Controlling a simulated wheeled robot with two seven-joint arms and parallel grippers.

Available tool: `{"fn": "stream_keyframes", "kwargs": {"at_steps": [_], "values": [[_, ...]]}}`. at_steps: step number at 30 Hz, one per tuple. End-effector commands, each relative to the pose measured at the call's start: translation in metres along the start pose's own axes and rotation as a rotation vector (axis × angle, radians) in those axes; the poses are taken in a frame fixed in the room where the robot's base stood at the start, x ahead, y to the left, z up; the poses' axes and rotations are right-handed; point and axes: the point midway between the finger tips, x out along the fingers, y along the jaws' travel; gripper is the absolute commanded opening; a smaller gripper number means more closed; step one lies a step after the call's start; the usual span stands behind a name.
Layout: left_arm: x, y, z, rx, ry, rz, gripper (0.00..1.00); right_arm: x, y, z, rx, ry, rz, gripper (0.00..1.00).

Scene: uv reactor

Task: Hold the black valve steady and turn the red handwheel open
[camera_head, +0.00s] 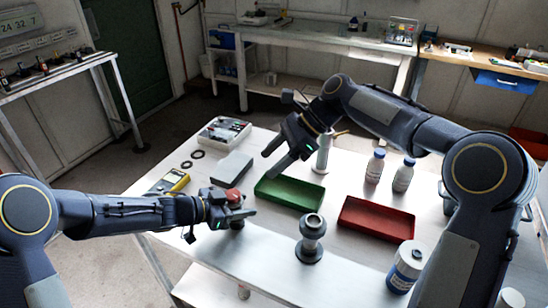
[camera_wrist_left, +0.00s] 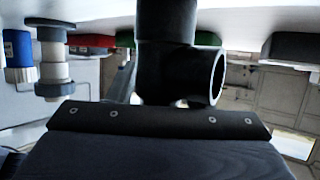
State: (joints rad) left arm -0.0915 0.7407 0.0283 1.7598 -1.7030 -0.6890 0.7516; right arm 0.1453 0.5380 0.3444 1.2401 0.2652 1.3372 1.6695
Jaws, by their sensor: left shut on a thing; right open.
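The red handwheel (camera_head: 233,195) sits on top of the black valve (camera_head: 237,224), near the left front part of the table. My left gripper (camera_head: 236,212) is shut on the black valve, just below the handwheel, and hides part of the valve. In the left wrist view the black valve (camera_wrist_left: 165,35) fills the upper middle, with an open round port facing right; the handwheel does not show there. My right gripper (camera_head: 268,165) is open and empty, above the table near the green tray, behind and right of the handwheel and apart from it.
A green tray (camera_head: 290,206) and a red tray (camera_head: 376,232) lie on the table (camera_head: 265,265). A grey flanged pipe piece (camera_head: 311,240) stands right of the valve. A yellow meter (camera_head: 174,181) and grey box (camera_head: 232,167) lie behind. Bottles (camera_head: 375,166) stand at right.

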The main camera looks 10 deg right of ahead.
Motion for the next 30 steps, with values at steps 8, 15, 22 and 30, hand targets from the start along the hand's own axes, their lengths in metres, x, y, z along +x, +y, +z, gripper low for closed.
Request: {"fn": "stream_keyframes", "kwargs": {"at_steps": [8,15,22,30], "values": [[0.000,0.000,0.003,-0.003,-0.005,-0.001,0.15,0.009,-0.002,-0.019,0.002,-0.095,0.036,0.59],[0.000,0.000,0.003,-0.003,-0.005,-0.001,0.15,0.017,-0.006,-0.049,-0.022,-0.361,0.051,0.59],[0.000,0.000,0.003,-0.003,-0.004,0.000,0.15,0.041,-0.005,-0.041,-0.032,-0.396,0.048,0.59],[0.000,0.000,0.003,-0.003,-0.004,0.000,0.15,0.091,-0.002,-0.020,-0.031,-0.394,0.048,0.59]]}}
